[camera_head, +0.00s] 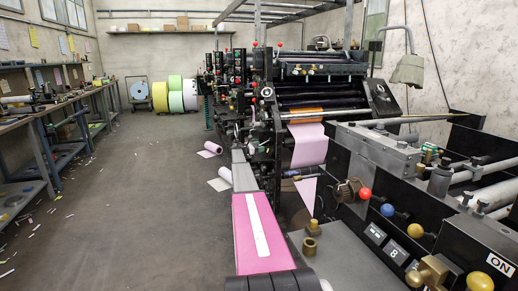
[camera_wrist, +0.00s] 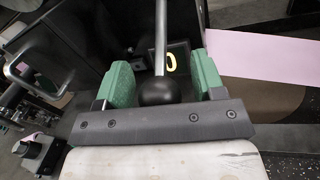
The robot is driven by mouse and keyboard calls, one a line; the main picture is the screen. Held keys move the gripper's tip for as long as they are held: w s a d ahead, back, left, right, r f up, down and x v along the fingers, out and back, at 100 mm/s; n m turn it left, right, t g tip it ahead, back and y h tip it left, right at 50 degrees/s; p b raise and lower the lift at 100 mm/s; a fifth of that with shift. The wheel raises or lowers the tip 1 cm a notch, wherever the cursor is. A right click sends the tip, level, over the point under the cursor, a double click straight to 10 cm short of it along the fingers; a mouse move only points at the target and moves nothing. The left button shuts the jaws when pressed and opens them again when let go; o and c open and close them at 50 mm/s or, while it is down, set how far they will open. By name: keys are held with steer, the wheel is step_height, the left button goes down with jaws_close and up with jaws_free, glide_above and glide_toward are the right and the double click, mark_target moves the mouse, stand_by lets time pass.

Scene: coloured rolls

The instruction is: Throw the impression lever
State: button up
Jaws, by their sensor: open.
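In the wrist view my gripper (camera_wrist: 162,78) is open, with a green finger pad on each side. A lever with a metal rod and a black ball knob (camera_wrist: 157,92) shows in the gap between the pads. Neither pad appears to touch the knob; I cannot tell how deep it sits between them. In the head view I cannot make out my gripper or this black knob clearly. Levers with a red knob (camera_head: 365,194), a blue knob (camera_head: 387,210) and a yellow knob (camera_head: 416,230) stand on the press.
The printing press (camera_head: 320,90) fills the right side, with a pink paper web (camera_head: 309,145) hanging from it. The web also crosses the wrist view at right (camera_wrist: 262,60). A lamp (camera_head: 408,69) hangs above. Workbenches (camera_head: 50,110) line the left wall; the aisle floor is mostly clear.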

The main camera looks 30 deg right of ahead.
jaws_close()
steer(key=shift+w+a+r+m+y, duration=0.15)
steer(key=shift+a+r+y, duration=0.1)
steer(key=shift+r+y, duration=0.35)
steer(key=shift+s+a+r+m+y, duration=0.1)
steer(key=shift+a+r+m+y, duration=0.1)
steer(key=shift+r+y, duration=0.35)
step_height(320, 180, up, 3)
steer(key=y, duration=0.3)
steer(key=shift+f+t+y, duration=0.1)
steer(key=shift+t+y, duration=0.2)
steer(key=shift+y, duration=0.05)
steer(key=r+y, duration=0.2)
steer(key=y, duration=0.1)
steer(key=shift+d+r+m, duration=0.2)
steer(key=shift+r+m, duration=0.15)
steer(key=shift+d+r, duration=0.2)
steer(key=shift+r, duration=0.4)
steer(key=shift+d, duration=0.1)
jaws_free()
